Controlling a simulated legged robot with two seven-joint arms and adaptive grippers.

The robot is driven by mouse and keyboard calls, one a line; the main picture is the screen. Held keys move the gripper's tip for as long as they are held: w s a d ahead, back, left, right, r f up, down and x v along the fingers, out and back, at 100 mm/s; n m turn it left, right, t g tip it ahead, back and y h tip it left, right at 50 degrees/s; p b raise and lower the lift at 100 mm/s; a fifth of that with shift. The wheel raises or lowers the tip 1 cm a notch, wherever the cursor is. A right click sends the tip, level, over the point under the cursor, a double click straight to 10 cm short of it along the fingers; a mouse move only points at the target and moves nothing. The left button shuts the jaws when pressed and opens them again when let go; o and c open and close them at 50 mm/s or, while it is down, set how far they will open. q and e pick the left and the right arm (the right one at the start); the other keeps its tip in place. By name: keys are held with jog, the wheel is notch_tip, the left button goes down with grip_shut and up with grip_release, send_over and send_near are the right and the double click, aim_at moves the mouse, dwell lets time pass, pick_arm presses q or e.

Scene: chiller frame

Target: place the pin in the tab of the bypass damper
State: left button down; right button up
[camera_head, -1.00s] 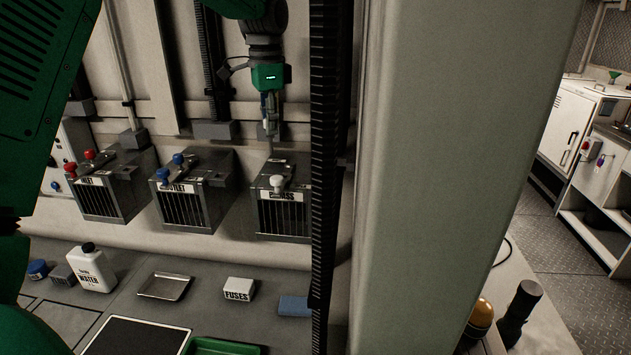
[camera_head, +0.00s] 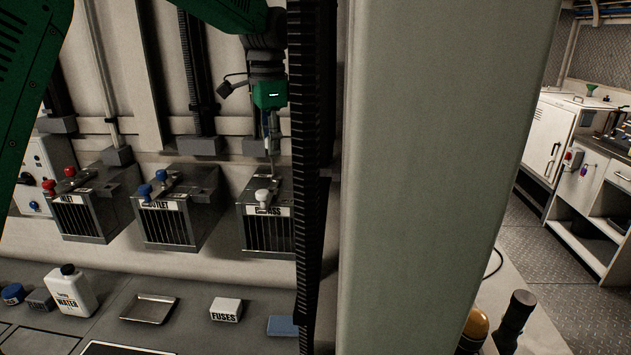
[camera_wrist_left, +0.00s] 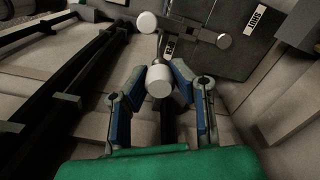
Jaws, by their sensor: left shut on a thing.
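My left gripper (camera_head: 272,138) is above the back part of the bypass damper (camera_head: 266,232) in the head view, pointing down. In the left wrist view its fingers (camera_wrist_left: 160,88) are shut on the pin (camera_wrist_left: 159,82), whose white head shows between the fingertips. The pin's lower end is hard to make out, and I cannot tell whether it is in the tab. The damper carries white knobs; one shows at its front in the head view (camera_head: 263,196). My right gripper is out of view.
The outlet damper (camera_head: 172,222) with blue knobs and inlet damper (camera_head: 85,215) with red knobs stand to the left. A dark ribbed upright (camera_head: 309,180) and wide pale post (camera_head: 418,180) hide the bypass damper's right side. A water bottle (camera_head: 72,292), metal tray (camera_head: 148,308) and fuses box (camera_head: 226,310) lie below.

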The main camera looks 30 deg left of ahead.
pick_arm(q)
jog(key=w+d+p, duration=0.3)
jog(key=w+d, duration=0.1)
jog(key=w, duration=0.4)
notch_tip(320, 180, down, 11)
jog(key=p, duration=0.1)
jog(key=shift+w+d+f, duration=0.2)
jog(key=shift+w+d, duration=0.05)
jog(key=shift+w, duration=0.05)
jog(key=shift+f, duration=0.1)
jog(key=c, duration=1.4)
grip_release()
notch_tip(320, 180, up, 12)
jog(key=b, duration=0.1)
